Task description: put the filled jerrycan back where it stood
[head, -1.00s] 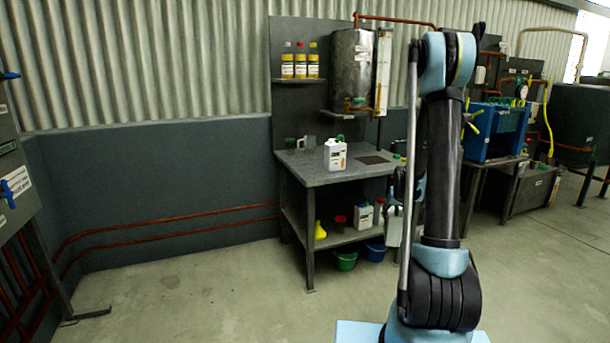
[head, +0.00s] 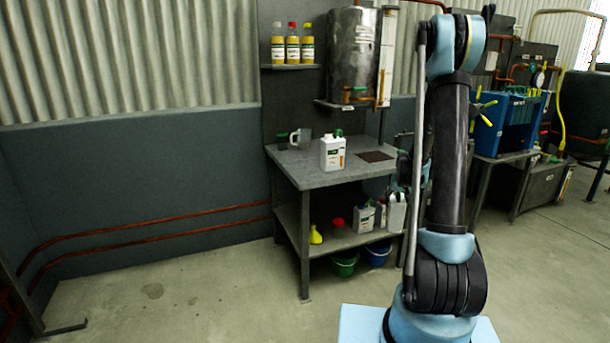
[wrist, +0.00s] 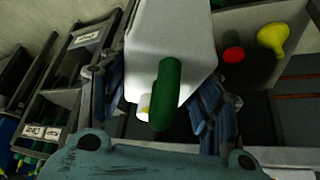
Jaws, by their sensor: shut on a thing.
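My gripper (wrist: 158,110) is shut on a white jerrycan (wrist: 170,45) with a green handle or spout. Its fingers lie on either side of the jerrycan in the wrist view. In the head view a white jerrycan (head: 396,213), apparently the held one, shows beside the right end of the bench's lower shelf; the gripper is mostly hidden behind my arm. Another white jerrycan (head: 333,153) with a green top stands on the bench top. A smaller white one (head: 365,218) stands on the lower shelf. I cannot tell whether the held jerrycan touches anything beneath it.
The lower shelf (head: 345,239) also carries a yellow funnel (head: 316,235) and a red-topped item (head: 338,224). Green (head: 345,264) and blue (head: 378,254) buckets stand below it. A jug (head: 301,139) is on the bench top. The floor at left is clear.

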